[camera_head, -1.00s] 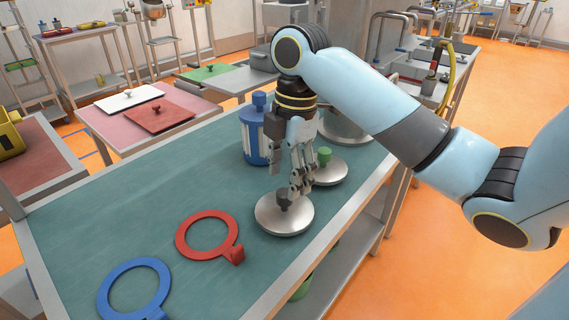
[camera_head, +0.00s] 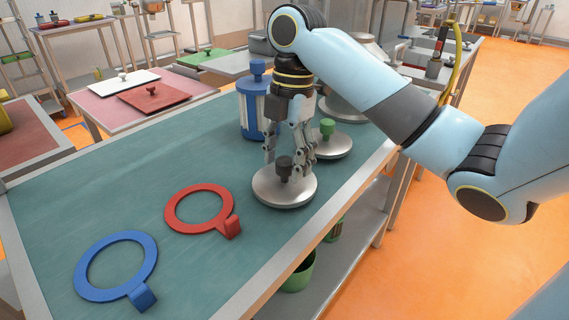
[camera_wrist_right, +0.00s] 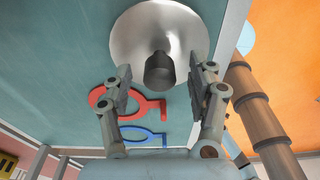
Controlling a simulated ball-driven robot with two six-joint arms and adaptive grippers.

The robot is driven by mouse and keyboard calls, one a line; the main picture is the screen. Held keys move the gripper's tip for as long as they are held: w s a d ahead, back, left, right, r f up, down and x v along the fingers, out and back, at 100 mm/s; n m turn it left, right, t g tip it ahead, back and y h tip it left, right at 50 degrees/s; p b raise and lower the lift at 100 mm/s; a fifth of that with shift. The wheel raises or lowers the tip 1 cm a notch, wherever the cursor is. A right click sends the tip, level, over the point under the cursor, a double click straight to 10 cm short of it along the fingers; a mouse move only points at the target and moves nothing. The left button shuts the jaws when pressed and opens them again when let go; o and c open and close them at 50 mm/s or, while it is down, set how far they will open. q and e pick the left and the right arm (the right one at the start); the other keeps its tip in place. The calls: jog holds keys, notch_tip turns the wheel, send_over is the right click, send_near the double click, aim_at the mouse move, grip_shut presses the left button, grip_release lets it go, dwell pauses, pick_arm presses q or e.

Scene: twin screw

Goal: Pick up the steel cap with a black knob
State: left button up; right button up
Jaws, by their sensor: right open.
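The steel cap (camera_head: 283,193) is a round silver disc lying on the teal bench top, with an upright black knob (camera_head: 284,166) at its centre. My right gripper (camera_head: 288,162) is open over the cap, pointing down, with its fingers on either side of the knob. In the right wrist view the knob (camera_wrist_right: 160,72) shows between the two spread fingers (camera_wrist_right: 163,80), with a gap on each side. I cannot tell whether the fingertips touch the disc. My left gripper is not in view.
A similar steel cap with a green knob (camera_head: 328,128) lies just behind. A blue and white canister (camera_head: 250,115) stands behind the gripper. A red ring (camera_head: 172,216) and a blue ring (camera_head: 83,283) lie to the left. The bench's front edge (camera_head: 330,217) is close to the cap.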

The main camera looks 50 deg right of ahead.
notch_tip(320, 180, down, 2)
jog(key=shift+a+f+p, duration=0.1)
jog(key=shift+p, duration=0.2)
grip_shut()
